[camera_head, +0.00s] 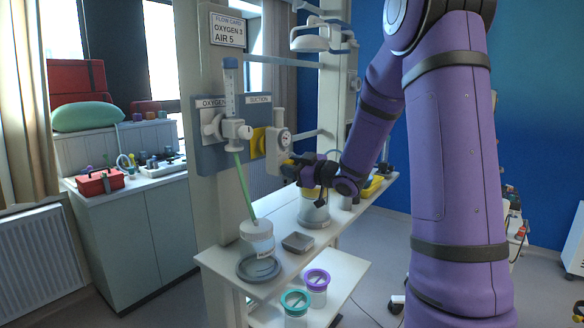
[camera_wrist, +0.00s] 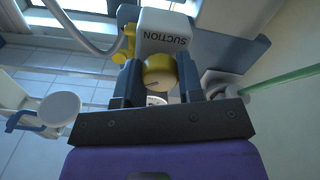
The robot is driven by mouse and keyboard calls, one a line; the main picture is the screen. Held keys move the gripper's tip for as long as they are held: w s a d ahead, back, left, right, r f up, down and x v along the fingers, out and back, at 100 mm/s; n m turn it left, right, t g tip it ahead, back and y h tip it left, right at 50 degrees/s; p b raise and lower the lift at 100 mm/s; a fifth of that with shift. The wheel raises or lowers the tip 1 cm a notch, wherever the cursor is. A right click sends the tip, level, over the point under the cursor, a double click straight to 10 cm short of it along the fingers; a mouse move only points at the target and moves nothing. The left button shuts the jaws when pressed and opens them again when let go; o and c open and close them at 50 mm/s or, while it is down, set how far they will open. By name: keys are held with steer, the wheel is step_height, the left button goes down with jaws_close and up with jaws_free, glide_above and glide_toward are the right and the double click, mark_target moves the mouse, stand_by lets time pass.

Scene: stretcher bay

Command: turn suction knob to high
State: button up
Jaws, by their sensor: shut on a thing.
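The suction unit, a pale block lettered SUCTION (camera_wrist: 166,32), shows upside down at the top of the wrist view. Its yellow knob (camera_wrist: 159,72) is between the two dark fingers of my gripper (camera_wrist: 159,84), which is shut on it.
An oxygen flowmeter (camera_head: 230,100) with a green tube stands left of the regulator. The shelf below holds a white jar (camera_head: 257,238), a yellow-lidded canister (camera_head: 314,211) and a grey tray (camera_head: 298,242). Two lidded jars stand on the lower shelf.

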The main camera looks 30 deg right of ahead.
steer(key=shift+m, duration=0.6)
steer(key=o, duration=0.9)
steer(key=v, duration=1.1)
steer(key=shift+w, duration=0.1)
